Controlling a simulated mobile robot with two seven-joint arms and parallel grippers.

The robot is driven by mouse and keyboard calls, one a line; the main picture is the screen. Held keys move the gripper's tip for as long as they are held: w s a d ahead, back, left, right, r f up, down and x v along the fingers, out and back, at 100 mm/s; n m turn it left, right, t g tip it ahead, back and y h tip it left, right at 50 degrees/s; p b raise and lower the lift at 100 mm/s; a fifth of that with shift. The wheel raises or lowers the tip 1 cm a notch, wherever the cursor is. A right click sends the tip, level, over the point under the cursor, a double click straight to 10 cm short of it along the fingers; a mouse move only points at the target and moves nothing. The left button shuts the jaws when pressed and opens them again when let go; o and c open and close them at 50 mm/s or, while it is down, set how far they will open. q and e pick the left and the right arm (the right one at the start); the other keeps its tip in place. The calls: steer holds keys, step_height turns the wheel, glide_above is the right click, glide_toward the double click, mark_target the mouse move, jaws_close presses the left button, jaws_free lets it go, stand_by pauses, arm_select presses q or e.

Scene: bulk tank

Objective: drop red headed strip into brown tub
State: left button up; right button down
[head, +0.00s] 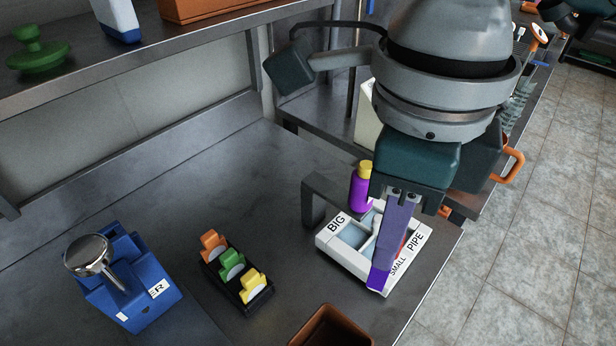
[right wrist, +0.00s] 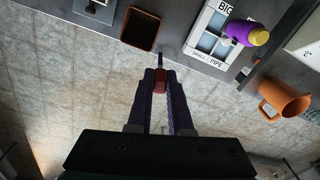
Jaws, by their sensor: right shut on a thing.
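The brown tub (head: 330,325) stands at the bottom edge of the head view, partly cut off. It also shows in the right wrist view (right wrist: 140,28), above and slightly left of my fingertips, and looks empty. My right gripper (right wrist: 161,74) is shut on the red head of the strip (right wrist: 160,86); a thin dark shaft points from it toward the counter edge. In the head view my right gripper (head: 381,280) hangs in front of the white sorting tray (head: 352,262), apart from the tub, and hides most of the strip. My left gripper is not in view.
The tray is labelled BIG, SMALL and PIPE. A purple bottle with a yellow cap (head: 361,188) stands behind it. A black rack with coloured tabs (head: 233,267) and a blue box (head: 130,290) are left. An orange mug (right wrist: 283,99) is right. The counter edge drops to tiled floor.

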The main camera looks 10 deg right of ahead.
steer(key=s+a+f+m+b, duration=0.3)
steer(key=f+m+b, duration=0.1)
steer(key=f+m, duration=0.5)
steer(key=shift+s+f, duration=0.2)
steer(key=shift+f, duration=0.35)
steer(key=c, duration=0.8)
jaws_free()
steer(key=shift+o, duration=0.2)
